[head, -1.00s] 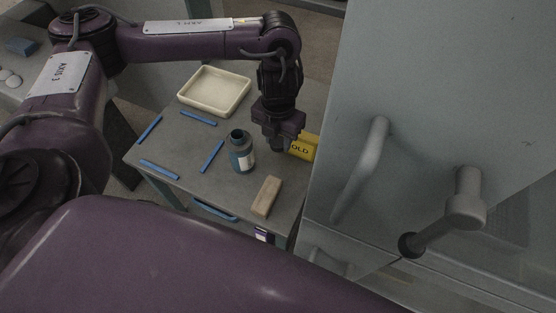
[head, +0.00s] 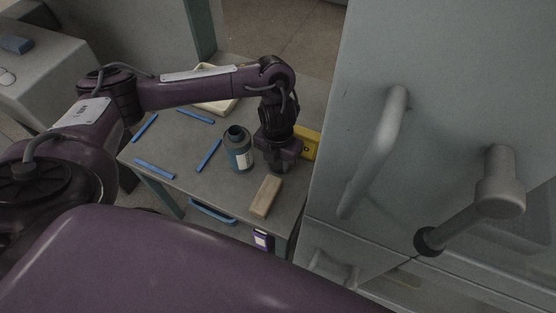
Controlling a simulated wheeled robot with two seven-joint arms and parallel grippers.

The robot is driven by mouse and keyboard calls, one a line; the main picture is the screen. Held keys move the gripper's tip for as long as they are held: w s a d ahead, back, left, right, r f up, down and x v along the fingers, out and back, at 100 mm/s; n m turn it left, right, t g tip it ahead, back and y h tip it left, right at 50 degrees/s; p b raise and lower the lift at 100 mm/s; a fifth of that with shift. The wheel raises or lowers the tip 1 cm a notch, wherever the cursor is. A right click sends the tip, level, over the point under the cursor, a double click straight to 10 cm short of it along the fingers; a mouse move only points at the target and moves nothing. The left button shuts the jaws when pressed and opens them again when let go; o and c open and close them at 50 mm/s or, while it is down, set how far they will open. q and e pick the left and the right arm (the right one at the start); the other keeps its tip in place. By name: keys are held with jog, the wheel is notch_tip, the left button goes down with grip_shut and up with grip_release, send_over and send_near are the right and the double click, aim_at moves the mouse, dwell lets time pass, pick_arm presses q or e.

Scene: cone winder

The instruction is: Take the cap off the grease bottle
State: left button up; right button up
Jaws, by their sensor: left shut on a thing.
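The grease bottle (head: 238,153), blue-grey with a white label, stands upright on the small grey table (head: 190,150). Its dark open mouth shows at the top, with no cap on it. My left gripper (head: 277,168) points down just right of the bottle, apart from it and low over the tabletop. It is shut on a small dark thing, which I take to be the cap; the jaws mostly hide it. Whether the cap touches the table I cannot tell. My right gripper is not in view.
A tan block (head: 265,197) lies just in front of the gripper. A yellow thing (head: 311,143) stands behind it to the right. A cream tray (head: 215,104) is partly hidden by my arm. Several blue strips (head: 155,169) mark the table. A grey cabinet with a handle (head: 375,150) rises right.

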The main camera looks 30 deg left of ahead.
aim_at(278, 163)
pick_arm(q)
jog(key=shift+f, duration=0.1)
jog(key=o, duration=1.1)
jog(key=shift+r, duration=0.3)
jog(key=shift+r+p, duration=1.8)
jog(key=shift+r, duration=4.05)
